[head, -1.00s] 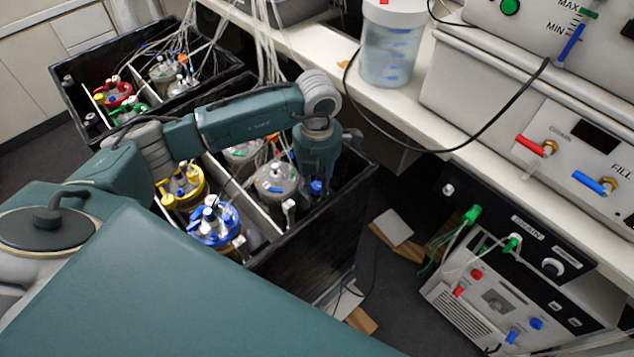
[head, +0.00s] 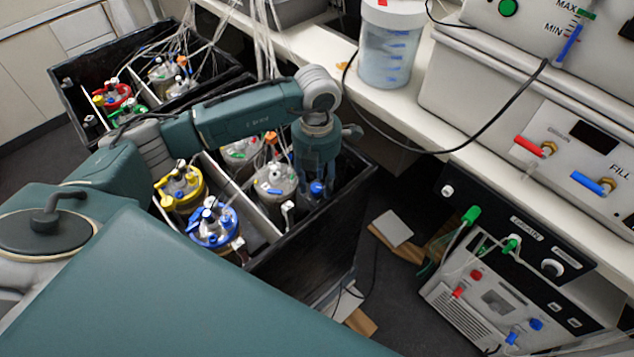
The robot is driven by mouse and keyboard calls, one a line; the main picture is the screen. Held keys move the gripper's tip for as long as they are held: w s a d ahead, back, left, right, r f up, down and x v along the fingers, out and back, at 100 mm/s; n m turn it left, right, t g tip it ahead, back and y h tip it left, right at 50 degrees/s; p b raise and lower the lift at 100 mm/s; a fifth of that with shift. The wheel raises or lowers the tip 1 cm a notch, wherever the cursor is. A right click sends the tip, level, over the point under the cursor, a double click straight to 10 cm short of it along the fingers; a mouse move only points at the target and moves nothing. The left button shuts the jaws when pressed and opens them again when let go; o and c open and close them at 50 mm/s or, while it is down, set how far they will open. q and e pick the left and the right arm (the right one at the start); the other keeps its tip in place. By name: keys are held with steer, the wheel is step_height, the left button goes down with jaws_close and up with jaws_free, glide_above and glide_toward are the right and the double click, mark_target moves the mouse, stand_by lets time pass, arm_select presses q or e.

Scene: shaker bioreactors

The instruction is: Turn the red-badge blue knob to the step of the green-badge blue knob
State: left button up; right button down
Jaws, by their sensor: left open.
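My left gripper (head: 315,172) hangs into the near black box, fingers pointing down, and is open. A small blue knob or cap (head: 317,188) shows just below its fingertips. I cannot tell whether they touch it, and no badge can be read there. A blue-topped vessel (head: 214,227) and a yellow-topped vessel (head: 181,186) stand left of the gripper in the same box. A clear vessel (head: 275,184) stands close to its left. I cannot make out which blue knob has a red or green badge. My right gripper is not in view.
The near black box (head: 310,245) has tall walls around the vessels. Tubes run up behind my arm. A second black box (head: 75,112) stands at the upper left. The white bench (head: 425,135) and a control unit (head: 495,300) stand to the right.

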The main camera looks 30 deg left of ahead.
mark_target(317, 186)
arm_select(q)
step_height(317, 186, up, 11)
steer(key=shift+f, duration=0.15)
stand_by(0.5)
